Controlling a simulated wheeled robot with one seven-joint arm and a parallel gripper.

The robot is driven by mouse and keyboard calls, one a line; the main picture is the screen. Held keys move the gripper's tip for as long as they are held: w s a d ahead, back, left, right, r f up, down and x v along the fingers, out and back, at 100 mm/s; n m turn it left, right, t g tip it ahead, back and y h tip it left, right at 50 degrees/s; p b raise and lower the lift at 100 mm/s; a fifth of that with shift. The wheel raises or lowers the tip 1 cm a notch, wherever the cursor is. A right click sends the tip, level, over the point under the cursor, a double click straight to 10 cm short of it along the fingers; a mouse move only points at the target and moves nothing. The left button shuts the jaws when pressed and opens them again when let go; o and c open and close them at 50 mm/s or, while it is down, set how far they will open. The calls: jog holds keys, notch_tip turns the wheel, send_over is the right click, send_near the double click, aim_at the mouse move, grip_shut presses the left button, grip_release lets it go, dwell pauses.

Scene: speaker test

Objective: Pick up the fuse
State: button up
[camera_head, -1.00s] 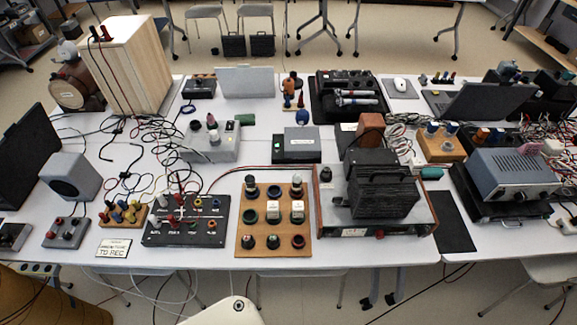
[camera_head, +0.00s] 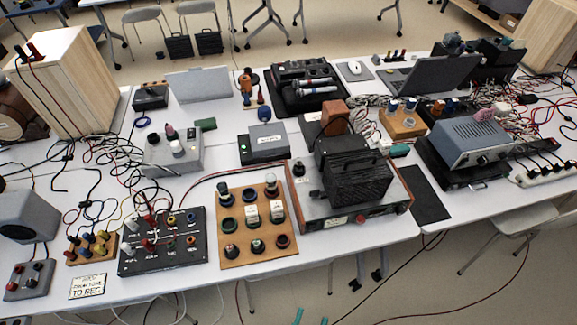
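I cannot tell for sure which thing is the fuse. A wooden board (camera_head: 238,257) at the front middle of the table holds rows of round, dark-rimmed fittings, several of which look like screw-in fuses or sockets. Two white labelled pieces stand in its middle and right columns, including one at the centre (camera_head: 251,213). Two teal tips at the bottom edge look like the fingertips of my gripper (camera_head: 311,318). They are apart, with nothing visible between them, well in front of and below the board. The rest of the gripper is out of frame.
A black panel with jacks (camera_head: 160,262) stands left of the board. A heavy unit with a black ribbed box (camera_head: 354,180) stands right of it. Cables crowd the left and far right. A black mat (camera_head: 424,194) is bare. The table's front edge is near the board.

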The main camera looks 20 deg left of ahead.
jog(key=w+a+y, duration=0.1)
jog(key=w+a, duration=0.3)
jog(key=w, duration=0.3)
jog(key=w+a+r+g+y, duration=0.1)
jog(key=w+a+y, duration=0.1)
jog(key=w+a, duration=0.3)
jog(key=w+a+y, duration=0.2)
jog(key=w+a, duration=0.3)
jog(key=w, duration=0.5)
jog(key=shift+a+r+n, duration=0.1)
jog(key=shift+r+n, duration=0.15)
jog(key=shift+n, duration=0.15)
jog(key=w+a+r+n+g, duration=0.1)
jog(key=w+a+r+n, duration=0.15)
jog(key=w, duration=0.35)
jog(key=h, duration=0.1)
send_near(299, 166)
jog(key=w, duration=0.1)
jog(key=w+a, duration=0.1)
jog(key=w, duration=0.1)
jog(key=shift+w+f, duration=0.1)
jog(key=shift+w, duration=0.05)
jog(key=shift+f+x, duration=0.2)
jog(key=shift+x, duration=1.25)
jog(key=shift+f+x, duration=0.25)
jog(key=shift+x, duration=1.25)
grip_shut()
